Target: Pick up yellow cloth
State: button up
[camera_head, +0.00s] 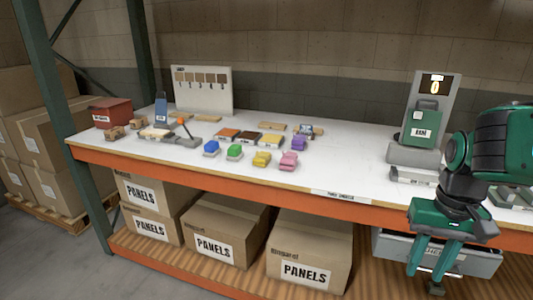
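The yellow cloth (262,159) is a small folded bundle on the white tabletop (342,160), near the front edge at the middle. A pink cloth (288,161) lies just to its right. My gripper (425,279) hangs at the lower right, in front of the table's front edge, pointing down. Its two green fingers are apart, with nothing visible between them. It is well to the right of the yellow cloth and not touching it.
Blue (211,148), green (234,152) and purple (298,143) items sit near the cloths. Colour sample blocks (270,140) lie behind. A scale-like device (422,125) stands at right. A grey drawer (390,245) is below the edge. The tabletop right of the cloths is clear.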

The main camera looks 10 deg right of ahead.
aim_at(262, 159)
jog(key=u, duration=0.05)
jog(key=i, duration=1.25)
